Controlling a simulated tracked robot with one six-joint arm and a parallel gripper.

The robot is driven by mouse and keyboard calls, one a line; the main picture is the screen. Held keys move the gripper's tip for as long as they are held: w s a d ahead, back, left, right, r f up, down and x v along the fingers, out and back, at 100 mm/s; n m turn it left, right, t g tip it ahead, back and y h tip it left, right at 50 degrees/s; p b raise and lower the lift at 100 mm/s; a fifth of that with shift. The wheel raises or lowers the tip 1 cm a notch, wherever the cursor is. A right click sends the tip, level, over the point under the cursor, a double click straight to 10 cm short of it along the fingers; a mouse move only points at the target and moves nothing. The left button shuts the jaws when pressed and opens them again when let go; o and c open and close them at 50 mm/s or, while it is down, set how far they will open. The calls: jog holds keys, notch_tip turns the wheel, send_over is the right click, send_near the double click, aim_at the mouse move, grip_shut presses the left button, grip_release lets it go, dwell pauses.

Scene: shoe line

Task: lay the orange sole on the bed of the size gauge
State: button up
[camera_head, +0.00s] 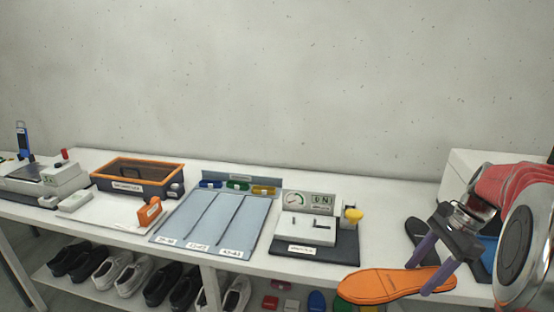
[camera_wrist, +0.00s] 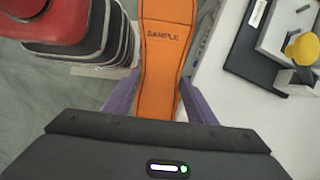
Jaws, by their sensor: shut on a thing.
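The orange sole (camera_head: 375,285) is held level above the front edge of the white bench in the head view. My gripper (camera_head: 423,279) is shut across its right part, with a purple finger on each side. In the wrist view the sole (camera_wrist: 167,60) runs away from my gripper (camera_wrist: 155,100) and shows the word SAMPLE. The size gauge (camera_head: 318,217) stands on the bench to the left of the sole, with a dial, a display, a pale bed and a yellow knob. Its base and yellow knob (camera_wrist: 302,48) also show at the wrist view's upper right.
A blue-grey board with three lanes (camera_head: 184,232) lies left of the gauge. An orange-rimmed bin (camera_head: 115,184) stands farther left. Dark and blue soles lie behind my gripper at the right. A wall rises behind the bench.

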aim_at(397, 269)
jog(key=w+a+n, duration=0.1)
jog(key=n, duration=0.1)
jog(key=w+a+n+g, duration=0.1)
jog(key=n, duration=0.1)
jog(key=w+a+n+g, duration=0.1)
jog(key=w+n, duration=0.1)
jog(key=shift+w+a+r+n+h, duration=0.1)
jog(key=shift+a+r+n+h, duration=0.1)
jog(key=shift+a+n+h, duration=0.1)
jog(key=w+a+f+n+h, duration=0.1)
jog(key=w+a+f+n, duration=0.1)
jog(key=a, duration=0.4)
jog(key=w+a+f+n+g+h, duration=0.1)
jog(key=w+a+f+n, duration=0.1)
jog(key=w+a+n, duration=0.2)
jog(key=w+a+f+n+g+h, duration=0.1)
jog(key=w+a+n, duration=0.3)
jog(key=a, duration=0.4)
jog(key=shift+a+f+n+h, duration=0.3)
jog(key=shift+f+n+h, duration=0.25)
jog(key=shift+n, duration=0.25)
jog(key=shift+g, duration=0.3)
